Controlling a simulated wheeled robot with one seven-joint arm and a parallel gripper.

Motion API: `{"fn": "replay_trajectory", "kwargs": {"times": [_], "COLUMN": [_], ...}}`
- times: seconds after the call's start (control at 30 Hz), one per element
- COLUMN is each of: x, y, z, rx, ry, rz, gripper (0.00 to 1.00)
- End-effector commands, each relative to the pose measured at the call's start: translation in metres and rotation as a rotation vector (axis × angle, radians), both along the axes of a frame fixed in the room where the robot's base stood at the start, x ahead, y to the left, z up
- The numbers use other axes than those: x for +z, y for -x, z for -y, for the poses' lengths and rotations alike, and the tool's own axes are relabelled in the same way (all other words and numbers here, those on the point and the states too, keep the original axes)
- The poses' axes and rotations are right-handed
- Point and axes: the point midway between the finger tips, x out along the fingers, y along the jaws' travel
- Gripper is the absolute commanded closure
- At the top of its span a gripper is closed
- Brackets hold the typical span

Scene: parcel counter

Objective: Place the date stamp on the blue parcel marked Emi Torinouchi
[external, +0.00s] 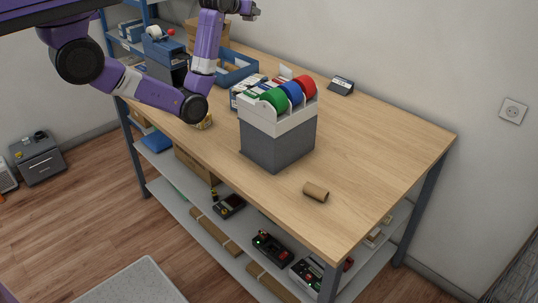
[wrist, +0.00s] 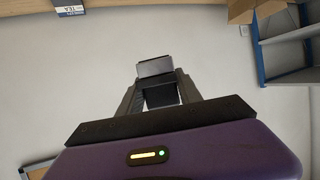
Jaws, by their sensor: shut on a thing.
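My gripper (external: 249,11) is raised at the top of the external view, above the back of the counter and near the wall. In the wrist view my gripper (wrist: 160,80) is shut on a small dark block with a grey flat face, which looks like the date stamp (wrist: 155,67). It is held clear of any surface. I cannot make out a blue parcel marked Emi Torinouchi in either view. Some small boxes (external: 240,97) stand partly hidden behind the tape dispenser, and their writing is too small to read.
A grey dispenser (external: 278,145) with green, blue and red tape rolls stands mid-counter. A cardboard tube (external: 315,191) lies near the front edge. A blue tray (external: 240,73) and a dark box (external: 341,86) sit farther back. The counter's right end (external: 395,140) is clear.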

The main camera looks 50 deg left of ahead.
Motion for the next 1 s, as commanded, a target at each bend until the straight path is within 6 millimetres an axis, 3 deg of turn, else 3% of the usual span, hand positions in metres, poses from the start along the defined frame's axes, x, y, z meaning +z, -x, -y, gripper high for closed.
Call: {"fn": "replay_trajectory", "kwargs": {"times": [0.03,0.53,1.0], "x": [0.001,-0.061,-0.171], "y": [0.003,0.002,0.003], "z": [-0.01,-0.007,-0.006], "rx": [0.011,0.006,0.006], "ry": [-0.001,-0.001,-0.003], "rz": [0.003,-0.001,-0.003], "gripper": [1.0,1.0,1.0]}}
